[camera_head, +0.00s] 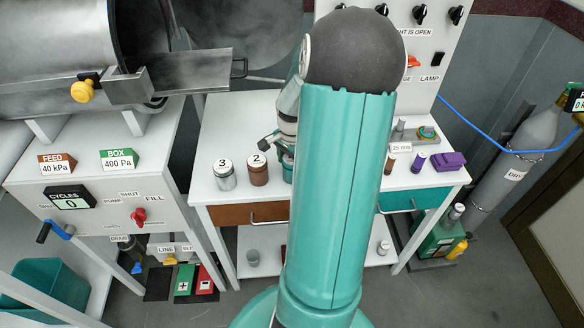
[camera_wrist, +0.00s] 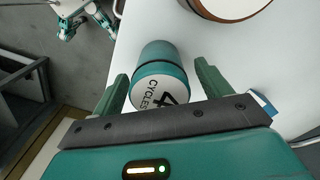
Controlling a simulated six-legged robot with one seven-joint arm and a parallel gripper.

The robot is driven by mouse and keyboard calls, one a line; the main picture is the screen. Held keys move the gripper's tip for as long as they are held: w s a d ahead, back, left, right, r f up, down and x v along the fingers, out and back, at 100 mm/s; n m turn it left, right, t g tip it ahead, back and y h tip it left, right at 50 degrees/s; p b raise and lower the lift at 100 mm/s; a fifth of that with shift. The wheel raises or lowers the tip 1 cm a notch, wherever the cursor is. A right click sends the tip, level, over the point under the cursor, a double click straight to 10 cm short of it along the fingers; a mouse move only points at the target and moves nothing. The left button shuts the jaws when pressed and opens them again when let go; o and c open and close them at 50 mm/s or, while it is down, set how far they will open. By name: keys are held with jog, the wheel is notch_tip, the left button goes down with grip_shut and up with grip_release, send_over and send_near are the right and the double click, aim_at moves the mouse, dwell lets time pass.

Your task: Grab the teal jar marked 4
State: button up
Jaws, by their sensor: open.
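The teal jar (camera_wrist: 158,60) marked 4 stands on the white bench in the wrist view, its white lid reading "CYCLES 4". My gripper (camera_wrist: 162,72) is open, with one finger on each side of the jar and a visible gap on both sides. The fingers do not appear to touch it. I cannot tell how far down along the jar they reach. In the head view my arm covers most of this area, and only a sliver of teal shows beside the jar marked 2.
The brown jar (camera_head: 258,172) marked 2 stands close by, and the grey jar (camera_head: 225,174) marked 3 is left of it. The brown jar also shows at the top of the wrist view (camera_wrist: 228,8). Small brown and purple cylinders and a purple block (camera_head: 449,161) are at right.

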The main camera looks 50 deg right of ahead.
jog(key=shift+f, duration=0.45)
jog(key=shift+c, duration=0.5)
jog(key=c, duration=1)
jog(key=shift+r, duration=0.15)
